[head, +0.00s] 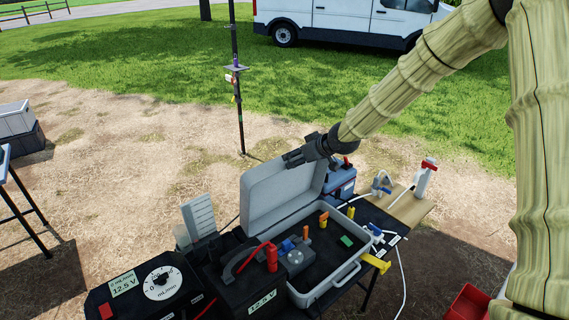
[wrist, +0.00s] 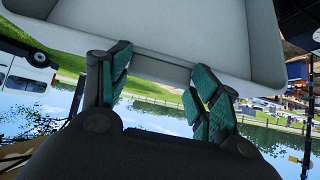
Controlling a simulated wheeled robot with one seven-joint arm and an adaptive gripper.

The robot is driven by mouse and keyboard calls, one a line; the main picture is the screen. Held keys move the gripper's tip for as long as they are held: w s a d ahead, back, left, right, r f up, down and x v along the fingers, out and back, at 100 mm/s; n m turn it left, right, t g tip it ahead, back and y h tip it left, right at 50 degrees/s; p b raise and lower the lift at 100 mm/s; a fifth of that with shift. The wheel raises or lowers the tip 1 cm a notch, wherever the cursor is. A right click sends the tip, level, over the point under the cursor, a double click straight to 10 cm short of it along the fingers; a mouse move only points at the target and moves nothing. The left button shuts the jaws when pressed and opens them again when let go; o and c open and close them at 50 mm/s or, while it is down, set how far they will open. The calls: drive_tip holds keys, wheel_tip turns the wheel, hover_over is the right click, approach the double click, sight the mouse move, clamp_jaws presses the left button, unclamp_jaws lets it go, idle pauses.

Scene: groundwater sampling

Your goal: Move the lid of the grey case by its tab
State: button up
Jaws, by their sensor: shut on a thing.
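The grey case (head: 330,291) stands open on a dark table. Its pale grey lid (head: 275,195) is raised, tilted back at the case's far left. My gripper (head: 296,158) is at the lid's upper edge. In the wrist view the lid (wrist: 220,35) fills the top, and its tab (wrist: 160,70) lies between the teal pads of my gripper (wrist: 160,78). The gripper is shut on the tab. In the head view the tab is hidden by the gripper.
Inside the case are orange and yellow pieces, a blue piece and a green block (head: 347,241). A blue box (head: 341,183) is behind the lid. A thin pole (head: 238,110) rises behind.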

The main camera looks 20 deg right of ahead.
drive_tip(key=shift+w+a+r, duration=0.15)
drive_tip(key=shift+w+a, duration=0.1)
drive_tip(key=shift+w, duration=0.25)
drive_tip(key=o, duration=1.4)
drive_tip(key=shift+o, duration=0.2)
drive_tip(key=v, duration=1.1)
drive_tip(key=shift+s+d+r, duration=0.2)
drive_tip(key=shift+s, duration=0.15)
